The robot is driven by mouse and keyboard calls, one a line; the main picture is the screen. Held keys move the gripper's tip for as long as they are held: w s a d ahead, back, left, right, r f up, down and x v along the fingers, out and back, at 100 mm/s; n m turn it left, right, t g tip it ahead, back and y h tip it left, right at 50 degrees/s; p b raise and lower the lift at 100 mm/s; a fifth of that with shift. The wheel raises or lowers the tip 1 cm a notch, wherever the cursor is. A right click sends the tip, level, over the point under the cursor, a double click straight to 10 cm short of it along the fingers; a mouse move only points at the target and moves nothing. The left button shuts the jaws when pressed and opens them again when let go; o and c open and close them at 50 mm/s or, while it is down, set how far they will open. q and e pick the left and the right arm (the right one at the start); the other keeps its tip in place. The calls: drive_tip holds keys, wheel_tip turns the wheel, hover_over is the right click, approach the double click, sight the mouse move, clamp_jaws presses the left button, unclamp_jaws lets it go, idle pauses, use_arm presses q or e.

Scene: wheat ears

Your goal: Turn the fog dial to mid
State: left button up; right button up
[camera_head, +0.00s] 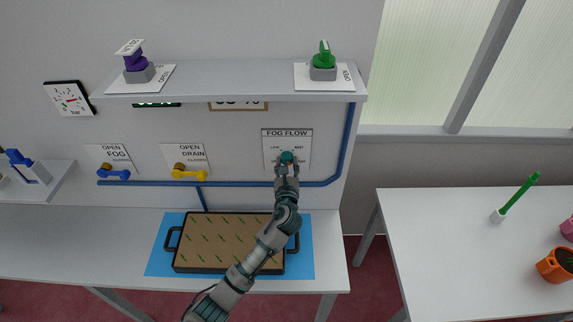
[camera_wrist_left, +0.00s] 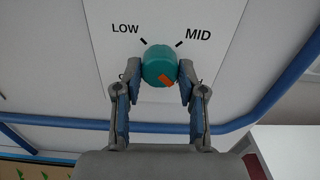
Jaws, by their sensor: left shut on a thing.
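The fog dial is a round teal knob (camera_head: 287,157) on the white FOG FLOW panel (camera_head: 300,139) on the back wall. In the left wrist view the knob (camera_wrist_left: 158,60) carries an orange mark (camera_wrist_left: 166,80) on its lower right part. LOW is printed at its upper left and MID at its upper right, each with a black tick; other lettering is mostly hidden behind my left fingers. My left gripper (camera_head: 287,166) is shut on the knob, one finger on each side, as the left wrist view (camera_wrist_left: 160,70) shows. My right gripper is not in view.
A blue pipe (camera_head: 240,184) runs below and right of the panel. Blue (camera_head: 115,174) and yellow (camera_head: 188,174) valve handles sit to its left. A shelf (camera_head: 230,80) overhangs above. A planted tray (camera_head: 215,240) lies on the table below my arm.

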use_arm(q)
drive_tip(key=shift+a+n, duration=0.1)
drive_tip(key=shift+n, duration=0.5)
drive_tip(key=shift+r+n+p, duration=0.1)
drive_tip(key=shift+n+p, duration=0.3)
drive_tip(key=shift+n, duration=0.8)
drive_tip(key=n, duration=0.2)
drive_tip(key=shift+n, duration=0.4)
drive_tip(key=n, duration=0.5)
drive_tip(key=shift+f+b, duration=0.2)
drive_tip(key=shift+b, duration=0.15)
drive_tip(key=n+b, duration=0.1)
drive_tip(key=n, duration=0.3)
drive_tip(key=shift+f+n, duration=0.1)
drive_tip(key=shift+n, duration=0.8)
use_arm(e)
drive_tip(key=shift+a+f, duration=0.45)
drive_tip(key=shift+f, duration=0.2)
